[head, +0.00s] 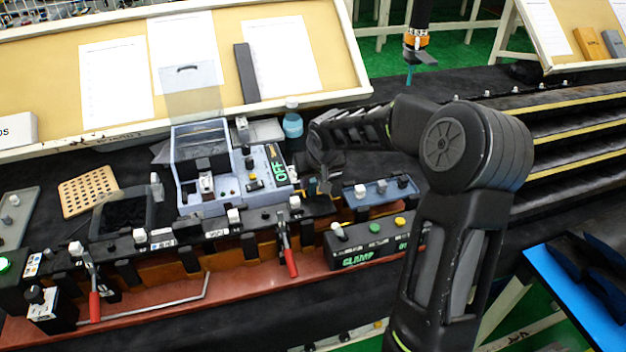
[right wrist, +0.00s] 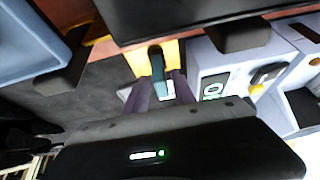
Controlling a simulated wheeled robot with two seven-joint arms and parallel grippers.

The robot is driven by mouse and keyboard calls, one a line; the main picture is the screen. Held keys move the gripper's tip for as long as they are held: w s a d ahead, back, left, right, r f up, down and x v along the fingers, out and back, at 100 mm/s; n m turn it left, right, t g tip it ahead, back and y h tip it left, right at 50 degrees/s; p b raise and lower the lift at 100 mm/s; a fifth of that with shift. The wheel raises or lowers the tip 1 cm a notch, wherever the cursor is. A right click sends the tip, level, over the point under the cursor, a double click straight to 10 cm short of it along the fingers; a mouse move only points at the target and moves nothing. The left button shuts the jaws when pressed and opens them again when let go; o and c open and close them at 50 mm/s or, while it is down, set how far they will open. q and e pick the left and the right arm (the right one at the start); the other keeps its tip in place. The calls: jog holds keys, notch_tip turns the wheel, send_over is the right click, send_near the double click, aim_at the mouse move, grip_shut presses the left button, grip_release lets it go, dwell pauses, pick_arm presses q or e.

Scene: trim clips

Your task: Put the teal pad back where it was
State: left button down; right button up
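The teal pad (right wrist: 157,64) shows in the right wrist view as a small dark teal strip between the tips of my right gripper (right wrist: 160,80). The two grey-purple fingers sit close on either side of it and look shut on it. A yellow patch lies behind the pad, and how far apart they are is unclear. In the head view my right gripper (head: 323,184) is low over the bench, just right of the grey-blue fixture (head: 205,202) with the green OFF display. The pad is not clear in that view. My left gripper is not in view.
A black control box (head: 366,244) with green and yellow buttons stands in front. Toggle clamps with red handles (head: 290,262) line the rail. A blue bottle (head: 292,122) stands behind the fixture. A tool (head: 416,42) hangs at the back. A perforated tan board (head: 88,191) lies left.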

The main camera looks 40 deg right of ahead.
jog(key=shift+o, duration=0.4)
jog(key=shift+r, duration=0.25)
jog(key=shift+s+r, duration=0.1)
jog(key=shift+r, duration=0.15)
jog(key=b+v, duration=0.1)
jog(key=v, duration=1)
jog(key=shift+s+a+r, duration=0.1)
jog(key=shift+c, duration=0.6)
dwell(1.1)
